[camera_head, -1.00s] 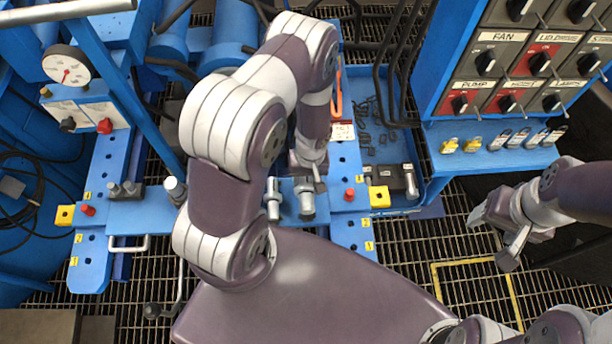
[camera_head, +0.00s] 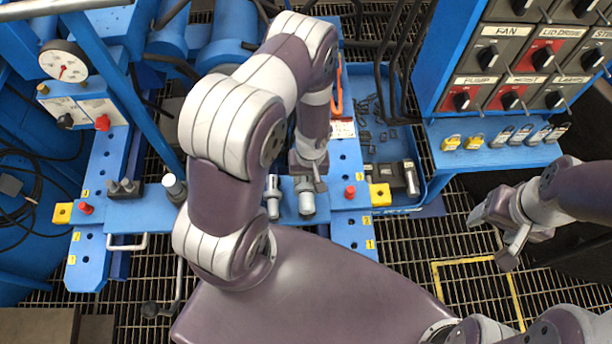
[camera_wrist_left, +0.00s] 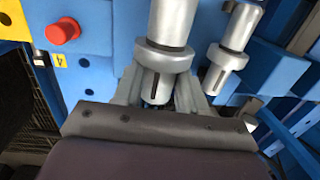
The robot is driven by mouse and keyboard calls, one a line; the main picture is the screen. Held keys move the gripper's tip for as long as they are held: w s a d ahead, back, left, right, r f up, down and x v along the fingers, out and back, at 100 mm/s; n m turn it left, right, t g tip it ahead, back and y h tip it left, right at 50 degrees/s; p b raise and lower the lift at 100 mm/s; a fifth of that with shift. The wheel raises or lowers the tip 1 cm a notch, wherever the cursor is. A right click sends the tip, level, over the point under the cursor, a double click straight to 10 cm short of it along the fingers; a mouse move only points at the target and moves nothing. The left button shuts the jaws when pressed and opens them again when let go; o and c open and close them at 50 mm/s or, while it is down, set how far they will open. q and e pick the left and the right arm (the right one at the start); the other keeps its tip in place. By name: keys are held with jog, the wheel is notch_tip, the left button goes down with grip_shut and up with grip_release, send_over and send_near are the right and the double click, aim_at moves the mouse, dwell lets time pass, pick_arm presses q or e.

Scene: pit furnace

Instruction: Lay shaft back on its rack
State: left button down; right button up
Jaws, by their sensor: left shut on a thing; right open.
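My left gripper (camera_wrist_left: 168,92) is shut on a grey metal shaft (camera_wrist_left: 172,25), just below its wide collar. The shaft also shows in the head view (camera_head: 306,202), over the blue bench frame. A second, thinner grey shaft with a collar (camera_wrist_left: 238,32) is beside it, apart from the gripper; in the head view it shows to the left (camera_head: 273,198). The held shaft's lower end is partly hidden by the fingers. I cannot tell which part is the rack. My right gripper (camera_head: 493,236) is open and empty over the floor grating at the right.
The blue bench frame (camera_head: 130,218) has yellow blocks (camera_head: 380,195) and red knobs (camera_head: 350,191). A blue tray (camera_head: 385,145) with small metal parts lies right of my left arm. A switch panel (camera_head: 510,70) with padlocks below stands at the right. Grating (camera_head: 400,245) is open between.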

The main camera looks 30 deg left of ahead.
pick_arm(q)
jog(key=shift+f, duration=0.1)
dwell(0.5)
jog(key=shift+f+b, duration=0.45)
jog(key=shift+b, duration=0.2)
jog(key=c, duration=0.5)
grip_release()
jog(key=shift+c, duration=0.2)
notch_tip(320, 180, up, 13)
jog(key=w+p, duration=0.1)
jog(key=shift+d+f+p, duration=0.15)
jog(key=shift+d+p, duration=0.15)
jog(key=shift+p, duration=0.1)
jog(key=shift+w, duration=0.1)
